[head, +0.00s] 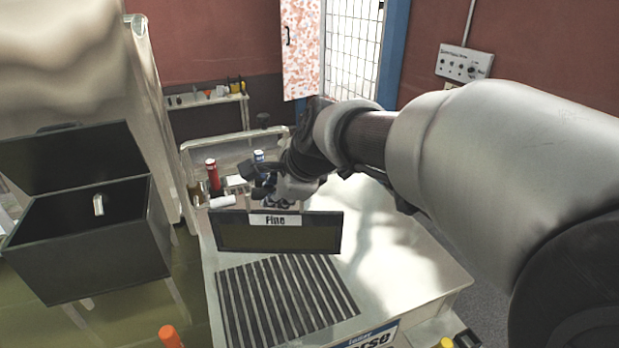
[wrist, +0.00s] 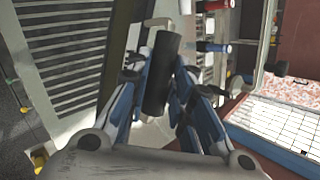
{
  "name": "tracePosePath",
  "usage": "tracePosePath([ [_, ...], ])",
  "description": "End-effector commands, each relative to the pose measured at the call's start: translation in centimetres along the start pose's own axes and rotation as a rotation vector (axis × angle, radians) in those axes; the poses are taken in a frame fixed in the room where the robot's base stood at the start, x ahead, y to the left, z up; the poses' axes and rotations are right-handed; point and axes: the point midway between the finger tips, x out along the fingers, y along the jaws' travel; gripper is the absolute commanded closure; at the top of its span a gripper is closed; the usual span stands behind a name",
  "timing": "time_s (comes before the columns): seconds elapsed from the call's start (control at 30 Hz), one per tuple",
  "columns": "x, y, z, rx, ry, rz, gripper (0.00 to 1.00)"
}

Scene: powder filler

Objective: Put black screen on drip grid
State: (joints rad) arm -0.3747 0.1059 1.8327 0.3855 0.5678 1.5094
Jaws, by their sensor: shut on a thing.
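The black screen (head: 278,236) has a dark frame, an olive-tinted mesh and a white "Fine" label on its top edge. It is upright, just behind the drip grid in the head view. My gripper (head: 277,193) is above its top edge. In the wrist view my gripper (wrist: 163,80) has its blue-sided fingers shut on the screen's black cylindrical handle (wrist: 164,62). The drip grid (head: 285,298) is a set of dark slats in the pale worktop, bare on top; its slats also show at the left of the wrist view (wrist: 65,48). Whether the screen's lower edge touches the worktop is unclear.
A red container (head: 212,174) and other small items stand in a tray behind the screen. An open black box (head: 88,240) is at the left. The pale worktop (head: 405,262) right of the grid is clear. An orange-capped post (head: 170,336) is at the front.

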Motion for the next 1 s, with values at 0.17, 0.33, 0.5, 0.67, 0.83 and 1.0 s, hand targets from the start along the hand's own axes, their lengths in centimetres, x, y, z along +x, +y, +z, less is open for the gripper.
tracePosePath([
  [0.17, 4.3, 3.1, -1.8, 0.001, 0.001, 0.002, 1.00],
  [0.33, 7.3, 5.3, -3.0, 0.000, 0.001, 0.000, 1.00],
  [0.5, 8.5, 6.1, -3.5, 0.000, 0.000, -0.003, 1.00],
  [0.67, 9.4, 6.8, -3.9, -0.001, 0.000, -0.001, 1.00],
  [0.83, 11.6, 8.3, -4.8, 0.001, 0.000, 0.000, 1.00],
  [1.0, 11.9, 8.5, -4.9, -0.001, 0.000, -0.002, 1.00],
])
